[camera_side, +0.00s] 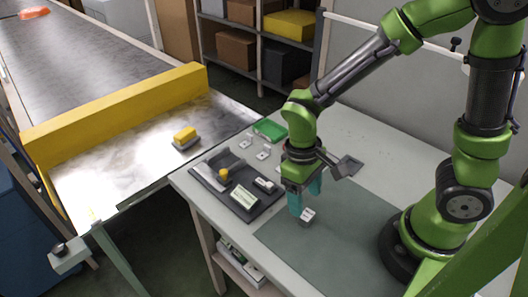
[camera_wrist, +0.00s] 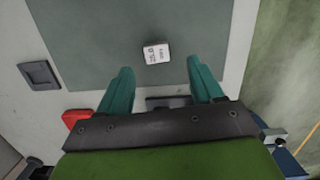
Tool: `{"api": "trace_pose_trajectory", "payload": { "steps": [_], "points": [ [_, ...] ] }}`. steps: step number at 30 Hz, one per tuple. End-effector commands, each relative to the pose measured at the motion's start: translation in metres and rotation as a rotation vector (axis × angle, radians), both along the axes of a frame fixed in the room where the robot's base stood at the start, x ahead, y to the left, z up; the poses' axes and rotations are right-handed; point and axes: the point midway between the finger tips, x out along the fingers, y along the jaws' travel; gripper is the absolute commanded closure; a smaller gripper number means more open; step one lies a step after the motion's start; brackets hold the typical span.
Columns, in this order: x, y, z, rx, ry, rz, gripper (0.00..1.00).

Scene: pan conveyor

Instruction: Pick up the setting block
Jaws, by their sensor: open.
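The setting block (camera_side: 307,215) is a small pale block on the grey-green mat. In the wrist view the setting block (camera_wrist: 156,53) shows a light face with printed marking that appears to read 25.0. My gripper (camera_side: 306,199) has two teal fingers pointing down close to the block in the side view. In the wrist view my gripper (camera_wrist: 160,68) is open, with the block between the lines of the fingers and a little beyond their tips. No finger visibly touches the block, and nothing is held.
A dark tray (camera_side: 210,187) with several tools lies left of the mat (camera_side: 350,232). A green object (camera_side: 269,130) and small pale pieces sit behind it. A dark square dish (camera_wrist: 39,75) lies beside the mat. The conveyor (camera_side: 110,150) with a yellow barrier (camera_side: 120,115) stands left.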

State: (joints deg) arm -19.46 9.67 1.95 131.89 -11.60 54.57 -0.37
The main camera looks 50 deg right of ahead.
Motion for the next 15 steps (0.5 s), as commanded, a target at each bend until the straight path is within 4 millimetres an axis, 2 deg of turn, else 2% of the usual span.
{"api": "trace_pose_trajectory", "payload": {
  "steps": [5,12,15],
  "points": [
    [-0.003,-0.002,-0.013,-0.002,0.003,0.0,0.34],
    [-0.007,-0.005,-0.048,-0.001,0.004,0.0,0.34],
    [-0.008,-0.005,-0.054,-0.001,0.001,0.0,0.34]
  ]
}}
